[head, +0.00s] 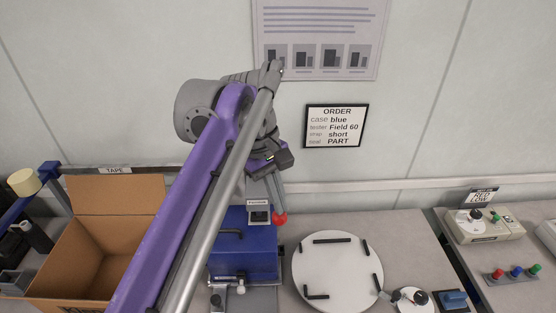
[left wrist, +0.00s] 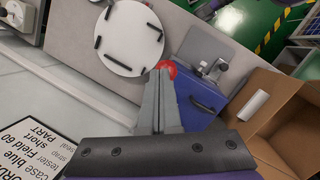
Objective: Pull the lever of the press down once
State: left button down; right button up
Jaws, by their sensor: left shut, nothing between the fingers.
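A red ball knob (head: 280,218) shows at the right side of a blue box-shaped unit (head: 242,262) with a black handle; I take it for the knob of the press lever. The lever's rod is hidden or cannot be told from the fingers. My left gripper (head: 279,208) comes down from above, shut, its fingertips at the top of the knob. In the left wrist view the shut fingers (left wrist: 162,76) end at the red knob (left wrist: 168,67), with the blue unit (left wrist: 196,98) beside them. Whether they touch the knob I cannot tell. My right gripper is not in view.
An open cardboard box (head: 75,255) stands left of the blue unit. A white round plate (head: 335,270) with black stops lies right of it. A tester (head: 480,225) and colored buttons (head: 515,272) sit farther right. An order sign (head: 336,126) hangs on the wall behind.

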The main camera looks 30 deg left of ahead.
pick_arm(q)
jog(key=shift+w+a+r+p, duration=0.15)
jog(key=shift+w+r+p, duration=0.05)
jog(key=shift+r+p, duration=0.15)
jog(key=w+a+r+p, duration=0.5)
jog(key=w+r+p, duration=0.2)
jog(key=w, duration=0.1)
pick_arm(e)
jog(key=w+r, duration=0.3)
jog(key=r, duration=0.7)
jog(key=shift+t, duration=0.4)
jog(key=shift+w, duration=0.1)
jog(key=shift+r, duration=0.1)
pick_arm(q)
jog(key=w+a+r+p, duration=0.2)
jog(key=w+r+p, duration=0.1)
jog(key=shift+w, duration=0.25)
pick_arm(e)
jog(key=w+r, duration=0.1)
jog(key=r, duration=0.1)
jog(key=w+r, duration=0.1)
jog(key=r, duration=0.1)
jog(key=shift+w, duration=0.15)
pick_arm(q)
jog(key=shift+s, duration=0.15)
